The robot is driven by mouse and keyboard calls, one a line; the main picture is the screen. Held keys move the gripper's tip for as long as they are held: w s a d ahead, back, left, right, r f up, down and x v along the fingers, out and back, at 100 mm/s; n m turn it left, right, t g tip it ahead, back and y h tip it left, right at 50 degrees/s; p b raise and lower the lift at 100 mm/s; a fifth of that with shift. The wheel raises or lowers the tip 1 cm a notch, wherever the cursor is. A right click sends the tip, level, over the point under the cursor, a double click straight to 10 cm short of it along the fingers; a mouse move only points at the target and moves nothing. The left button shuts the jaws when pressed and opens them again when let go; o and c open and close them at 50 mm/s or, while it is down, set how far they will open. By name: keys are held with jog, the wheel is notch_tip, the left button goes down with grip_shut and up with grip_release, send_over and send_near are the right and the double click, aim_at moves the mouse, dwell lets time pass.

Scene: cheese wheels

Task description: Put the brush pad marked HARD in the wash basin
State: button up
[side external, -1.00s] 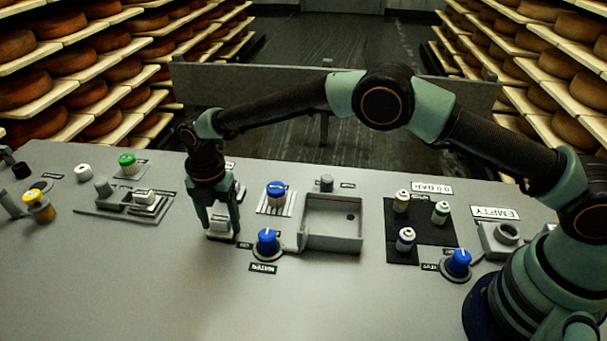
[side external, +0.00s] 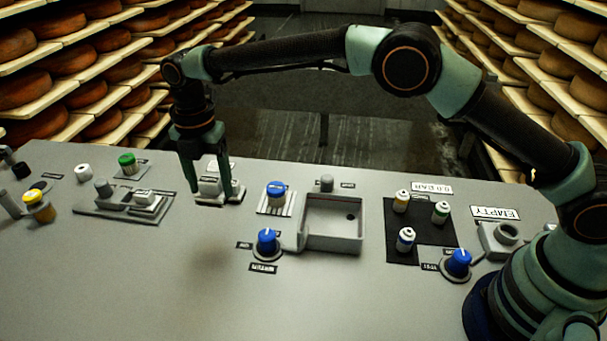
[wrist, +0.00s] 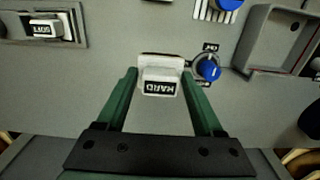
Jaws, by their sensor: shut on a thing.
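The brush pad marked HARD (wrist: 160,84) is a pale block with a black label. It sits between the two green fingers of my gripper (wrist: 159,75) in the wrist view. In the side view my gripper (side external: 208,178) is shut on this pad (side external: 209,187) and holds it above the panel, left of the wash basin. The wash basin (side external: 333,245) is a grey open square box with a dark drain spot; its inside looks empty. It also shows at the upper right of the wrist view (wrist: 257,35).
A second pad (wrist: 46,28) lies in a grey holder (side external: 100,208) to the left. Blue knobs (side external: 267,240) (side external: 277,191) stand between my gripper and the basin. Small bottles (side external: 405,238) stand on a black mat right of the basin. The front of the panel is clear.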

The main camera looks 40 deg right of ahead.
notch_tip(320, 180, up, 9)
jog(key=shift+f, duration=0.15)
jog(key=shift+d+r, duration=0.1)
jog(key=shift+r, duration=0.4)
jog(key=shift+d+r, duration=0.2)
jog(key=shift+d, duration=0.1)
jog(key=s+d+r, duration=0.2)
jog(key=s+d, duration=0.2)
jog(key=d, duration=0.6)
send_over(331, 228)
jog(key=f, duration=0.2)
notch_tip(331, 228, down, 20)
jog(key=shift+r, duration=0.2)
jog(key=shift+f, duration=0.15)
jog(key=o, duration=1.4)
